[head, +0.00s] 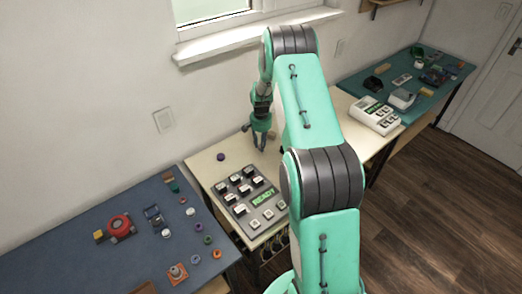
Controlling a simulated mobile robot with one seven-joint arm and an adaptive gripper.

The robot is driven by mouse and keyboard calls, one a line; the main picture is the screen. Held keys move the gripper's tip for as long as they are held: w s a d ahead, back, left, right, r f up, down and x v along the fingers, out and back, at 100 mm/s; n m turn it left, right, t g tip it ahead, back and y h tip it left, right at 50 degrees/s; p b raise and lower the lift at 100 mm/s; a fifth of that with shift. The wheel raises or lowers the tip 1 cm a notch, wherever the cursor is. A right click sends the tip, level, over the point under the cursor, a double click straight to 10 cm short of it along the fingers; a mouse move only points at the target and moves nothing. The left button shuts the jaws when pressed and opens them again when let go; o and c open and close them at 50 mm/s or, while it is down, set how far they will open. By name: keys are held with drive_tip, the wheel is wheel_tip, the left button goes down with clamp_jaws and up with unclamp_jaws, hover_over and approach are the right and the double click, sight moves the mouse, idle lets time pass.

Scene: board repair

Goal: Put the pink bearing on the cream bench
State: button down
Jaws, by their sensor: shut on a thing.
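The cream bench (207,171) stands between two others, below the window. My gripper (261,146) points down over its back part, near the wall. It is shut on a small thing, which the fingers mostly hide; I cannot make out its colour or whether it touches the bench. I cannot pick out the pink bearing for certain anywhere else. A small purple round part (220,157) lies on the cream bench, left of my gripper.
A grey panel (240,212) with black-and-white blocks and a green READY display fills the front of the cream bench. A white keyed device (375,115) stands at its right. The blue bench (70,222) at left and the teal bench (437,98) at right hold several small parts.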

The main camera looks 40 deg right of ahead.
drive_tip(key=shift+f+b, duration=0.45)
drive_tip(key=shift+f, duration=1.3)
drive_tip(key=shift+f, duration=0.1)
drive_tip(key=c, duration=1.5)
unclamp_jaws()
drive_tip(key=shift+o, duration=0.2)
wheel_tip(320, 180, up, 12)
drive_tip(key=shift+r+p, duration=0.1)
drive_tip(key=shift+p, duration=1.05)
